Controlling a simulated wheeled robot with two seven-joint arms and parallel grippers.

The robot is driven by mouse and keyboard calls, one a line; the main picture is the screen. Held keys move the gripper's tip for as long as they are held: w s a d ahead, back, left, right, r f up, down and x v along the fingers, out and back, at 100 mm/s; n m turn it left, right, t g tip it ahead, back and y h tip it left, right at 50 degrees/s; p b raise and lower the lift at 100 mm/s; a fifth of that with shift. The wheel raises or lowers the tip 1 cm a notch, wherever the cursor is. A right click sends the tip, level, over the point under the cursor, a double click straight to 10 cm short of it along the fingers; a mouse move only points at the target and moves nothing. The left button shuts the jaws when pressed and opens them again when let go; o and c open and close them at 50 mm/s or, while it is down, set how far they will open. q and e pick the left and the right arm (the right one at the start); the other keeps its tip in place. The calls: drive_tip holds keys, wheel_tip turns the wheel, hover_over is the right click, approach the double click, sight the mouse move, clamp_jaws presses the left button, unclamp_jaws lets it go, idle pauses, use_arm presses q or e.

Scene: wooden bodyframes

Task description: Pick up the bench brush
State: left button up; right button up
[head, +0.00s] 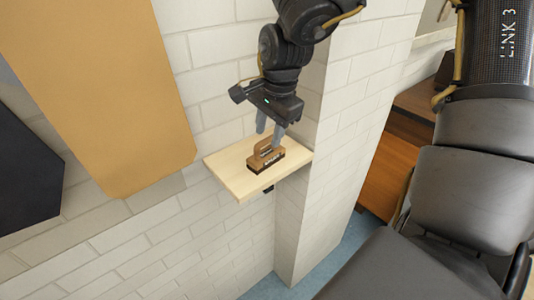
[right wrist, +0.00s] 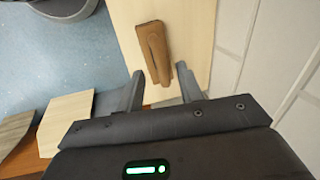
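The bench brush (head: 266,158) has a brown wooden handle and a dark lower edge. It rests on a light wooden wall shelf (head: 233,179). My right gripper (head: 270,131) is just above and behind the brush in the head view. In the right wrist view the brush (right wrist: 153,52) lies on the shelf (right wrist: 191,30), beyond my right gripper's fingertips (right wrist: 163,72). The brush's near end points toward the gap. My left gripper is not in view.
A white brick wall (head: 165,235) runs behind the shelf, and a brick pillar (head: 335,130) stands at its right end. A large tan panel (head: 110,90) and a dark panel (head: 25,170) are at the left. Brown wooden furniture (head: 390,165) stands beyond the pillar. Blue floor (head: 325,255) shows below.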

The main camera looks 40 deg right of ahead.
sight(266, 139)
drive_tip(key=f, duration=0.2)
drive_tip(key=w+f, duration=0.1)
drive_tip(key=f, duration=0.1)
drive_tip(key=shift+w+p, duration=0.15)
drive_tip(key=shift+p, duration=0.25)
drive_tip(key=shift+s+r, duration=0.1)
drive_tip(key=shift+s, duration=0.1)
drive_tip(key=shift+c, duration=0.8)
drive_tip(key=shift+w, duration=0.1)
clamp_jaws()
drive_tip(key=shift+r, duration=0.1)
wheel_tip(266, 139, up, 10)
drive_tip(key=shift+f+b, duration=0.1)
drive_tip(key=shift+b, duration=0.6)
drive_tip(key=c, duration=0.6)
unclamp_jaws()
clamp_jaws()
